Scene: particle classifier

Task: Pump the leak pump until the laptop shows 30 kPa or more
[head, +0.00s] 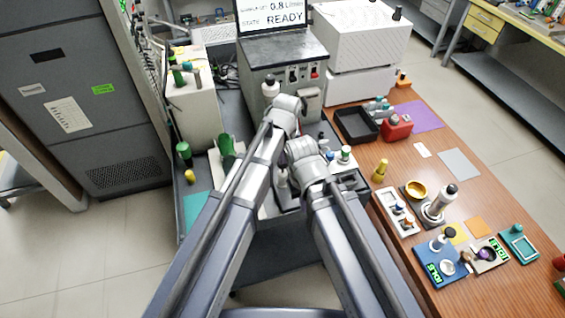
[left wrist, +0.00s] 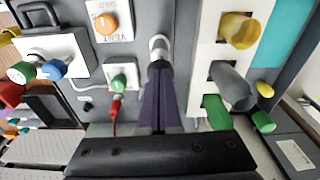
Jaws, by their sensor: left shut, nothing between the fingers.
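The laptop screen (head: 270,14) at the top of the head view reads 0.8, its unit hard to read, and STATE READY. My left gripper (left wrist: 158,72) is shut and empty in the left wrist view. Its dark fingers point at a pale round knob (left wrist: 158,43), with the tips very close to it; I cannot tell whether they touch. In the head view my left arm reaches towards the dark instrument box, and its fingers are hard to make out. I cannot tell for sure which part is the leak pump. My right arm's fingers are hidden below its wrist.
The left wrist view shows an orange knob (left wrist: 107,23), a green knob (left wrist: 118,83) with a red plug, and a yellow knob (left wrist: 238,30). In the head view, a black tray (head: 357,126), a red box (head: 397,127) and several small devices stand on the wooden table to the right.

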